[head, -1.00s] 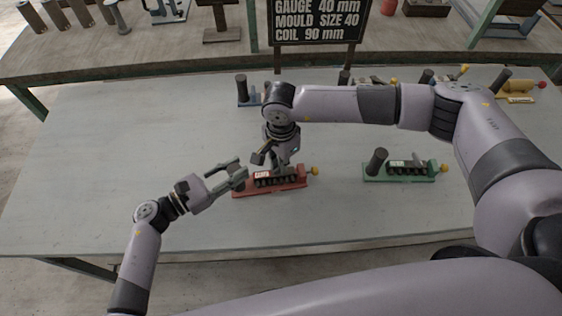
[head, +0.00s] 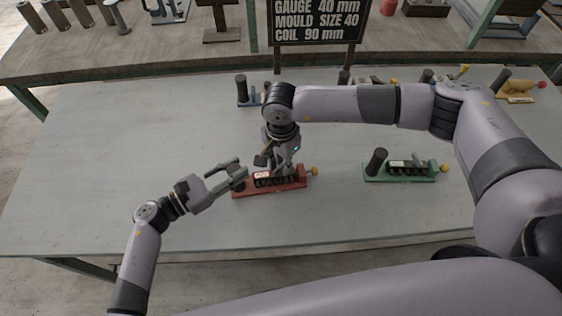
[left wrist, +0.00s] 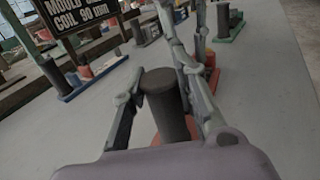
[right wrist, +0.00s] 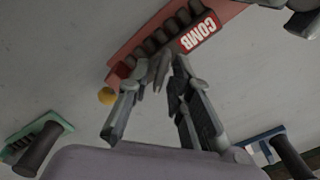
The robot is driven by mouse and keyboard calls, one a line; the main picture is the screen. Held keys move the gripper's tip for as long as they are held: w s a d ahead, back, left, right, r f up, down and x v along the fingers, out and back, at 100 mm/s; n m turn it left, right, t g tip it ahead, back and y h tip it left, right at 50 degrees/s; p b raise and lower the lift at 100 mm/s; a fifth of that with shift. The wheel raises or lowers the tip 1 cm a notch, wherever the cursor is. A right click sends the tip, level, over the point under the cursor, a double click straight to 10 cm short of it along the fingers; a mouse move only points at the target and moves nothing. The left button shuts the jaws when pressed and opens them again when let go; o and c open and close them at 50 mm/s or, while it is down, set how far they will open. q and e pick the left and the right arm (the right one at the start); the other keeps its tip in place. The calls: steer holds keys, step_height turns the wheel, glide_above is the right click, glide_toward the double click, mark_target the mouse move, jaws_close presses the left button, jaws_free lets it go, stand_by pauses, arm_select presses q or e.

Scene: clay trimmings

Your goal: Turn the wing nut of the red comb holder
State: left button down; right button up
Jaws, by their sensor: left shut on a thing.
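The red comb holder (head: 272,188) lies on the table, with a dark upright post at its left end and a yellow ball at its right end. My left gripper (head: 234,174) is shut on the post; the left wrist view shows the dark post (left wrist: 165,105) between its fingers. My right gripper (head: 284,170) points down over the holder's right part. In the right wrist view the red base (right wrist: 125,60) and COMB label show, and a grey wing nut (right wrist: 159,72) is between the fingertips of my right gripper (right wrist: 153,72), which stand apart. The wing nut is hidden in the head view.
A green holder (head: 400,178) stands to the right. A blue holder (head: 242,92) and a yellow one (head: 516,97) stand along the table's back. A black sign (head: 320,22) stands behind. The table's left side is clear.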

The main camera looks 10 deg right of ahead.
mark_target(281, 166)
steer(key=shift+o, duration=0.4)
steer(key=shift+r, duration=0.15)
step_height(281, 166, up, 12)
stand_by(0.4)
arm_select(q)
steer(key=c, duration=1.2)
jaws_free()
